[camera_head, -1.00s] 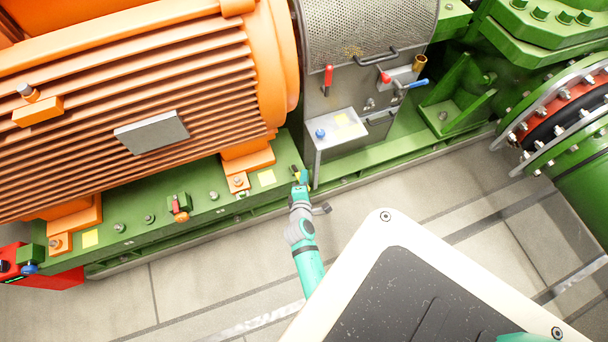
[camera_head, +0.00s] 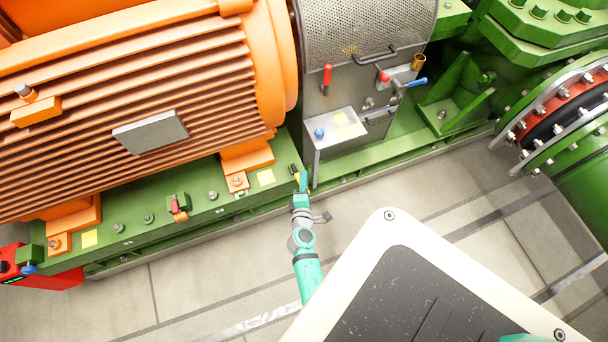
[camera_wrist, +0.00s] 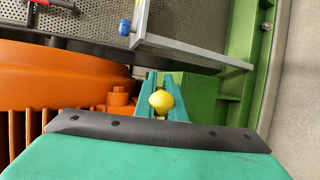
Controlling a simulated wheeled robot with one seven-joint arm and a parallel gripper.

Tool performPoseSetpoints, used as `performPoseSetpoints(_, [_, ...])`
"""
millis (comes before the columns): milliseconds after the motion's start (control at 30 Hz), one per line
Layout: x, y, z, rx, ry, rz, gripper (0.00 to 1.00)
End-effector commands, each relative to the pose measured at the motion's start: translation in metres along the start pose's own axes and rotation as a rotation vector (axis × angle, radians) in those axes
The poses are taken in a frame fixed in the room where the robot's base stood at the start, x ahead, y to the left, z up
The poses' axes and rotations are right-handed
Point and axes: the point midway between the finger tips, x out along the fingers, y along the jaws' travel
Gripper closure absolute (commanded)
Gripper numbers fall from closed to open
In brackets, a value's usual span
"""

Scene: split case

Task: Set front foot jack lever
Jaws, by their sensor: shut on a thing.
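A lever with a round yellow knob (camera_wrist: 161,102) shows in the wrist view between the two teal fingers of my gripper (camera_wrist: 161,91). The gripper is shut on the knob. In the head view my gripper (camera_head: 303,181) is at the right end of the green base frame (camera_head: 205,205), beside a small dark block (camera_head: 293,168) and the motor's front foot. The lever's shaft and pivot are hidden by the fingers, so its angle cannot be told.
A grey metal box (camera_head: 335,131) with a blue knob stands just right of the gripper. The orange motor (camera_head: 140,100) fills the left. A red-tipped lever (camera_head: 178,209) is farther left on the frame. The floor (camera_head: 190,285) in front is clear.

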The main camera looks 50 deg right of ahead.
Motion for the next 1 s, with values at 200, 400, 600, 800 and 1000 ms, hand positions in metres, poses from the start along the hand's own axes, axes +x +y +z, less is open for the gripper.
performPoseSetpoints(200, [0.002,0.0,0.008,0.004,-0.015,-0.001,1.0])
performPoseSetpoints(400, [0.002,0.0,0.006,0.003,-0.013,-0.002,0.72])
performPoseSetpoints(600, [0.001,0.0,0.003,0.002,-0.006,-0.001,0.72])
performPoseSetpoints(800, [-0.009,-0.001,0.002,0.001,-0.004,-0.002,0.72])
performPoseSetpoints(1000, [-0.04,-0.001,0.003,-0.001,-0.005,-0.002,0.72])
